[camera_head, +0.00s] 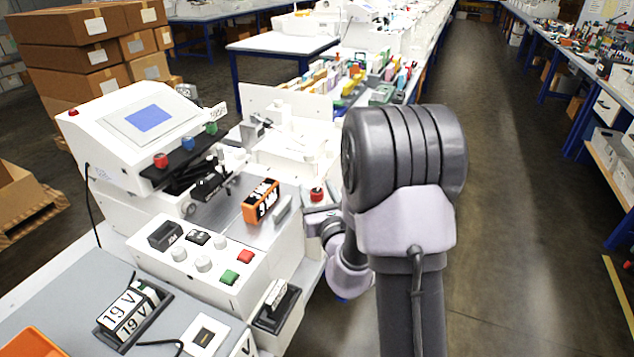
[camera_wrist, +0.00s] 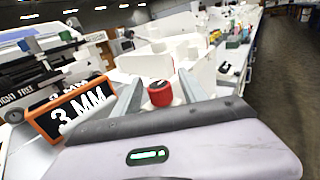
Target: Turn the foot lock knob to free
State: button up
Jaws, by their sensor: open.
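A round red knob (camera_head: 317,195) on a pale base stands on the machine's near right part, just left of my arm. In the wrist view the red knob (camera_wrist: 160,93) appears between the two grey fingers of my gripper (camera_wrist: 160,76). The fingers are open, one on each side of it; I cannot tell whether either touches it. No foot lock label or knob setting is readable, so I cannot confirm that this is the foot lock knob. In the head view the fingers are mostly hidden beside my arm.
An orange-framed block (camera_wrist: 72,110) marked "3 MM" stands close left of my gripper. A white control box (camera_head: 200,262) with red and green buttons is nearer. A white console (camera_head: 140,130) with a screen stands left. The aisle floor (camera_head: 520,200) at right is clear.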

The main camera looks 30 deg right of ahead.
jog(key=shift+a, duration=0.1)
grip_shut()
jog(key=shift+n+y, duration=0.4)
jog(key=shift+y, duration=0.2)
jog(key=n+y, duration=0.3)
jog(key=y, duration=0.1)
jog(key=shift+t+y, duration=0.3)
jog(key=shift+y, duration=0.1)
jog(key=n+g+y, duration=0.1)
jog(key=n+y, duration=0.1)
jog(key=y, duration=0.2)
jog(key=n+g+y, duration=0.2)
jog(key=n+y, duration=0.1)
jog(key=y, duration=0.1)
jog(key=shift+n, duration=0.3)
jog(key=n+g+y, duration=0.4)
jog(key=y, duration=0.1)
jog(key=shift+g, duration=0.3)
jog(key=shift+n+g+y+b, duration=0.2)
jog(key=shift+n+g+y, duration=0.5)
jog(key=shift+n+g, duration=0.6)
jog(key=shift+n+g+y+b, duration=0.15)
jog(key=shift+n+g+y, duration=0.65)
jog(key=shift+g, duration=0.8)
jog(key=shift+n+g, duration=0.3)
